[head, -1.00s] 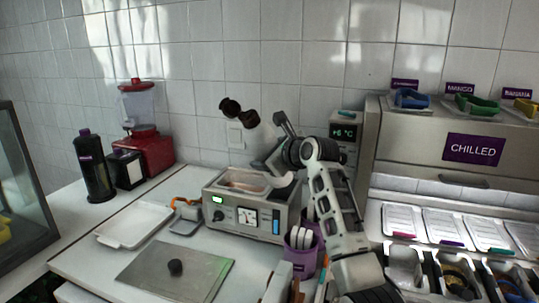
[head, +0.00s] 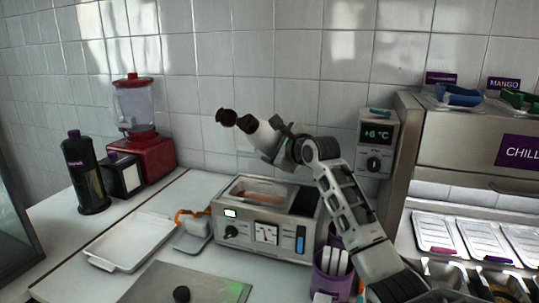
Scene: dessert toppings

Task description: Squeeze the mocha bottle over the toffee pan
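A white bottle with a dark brown cap (head: 255,130), which I take to be the mocha bottle, is in my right gripper (head: 284,146). It lies tilted, its nozzle pointing left and slightly up. The fingers are closed around its lower part. In the picture it shows above the metal warmer (head: 230,240). A pan with brownish content (head: 258,192), which I take to be the toffee pan, sits in the warmer's left well. No stream from the nozzle is visible. My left gripper is not in view.
A white tray (head: 110,262), an orange-handled item (head: 190,217) and a metal lid (head: 225,291) lie left of and before the warmer. A purple cup (head: 333,284) stands at its right. A dark bottle (head: 85,178) and red blender (head: 145,158) stand at the back left.

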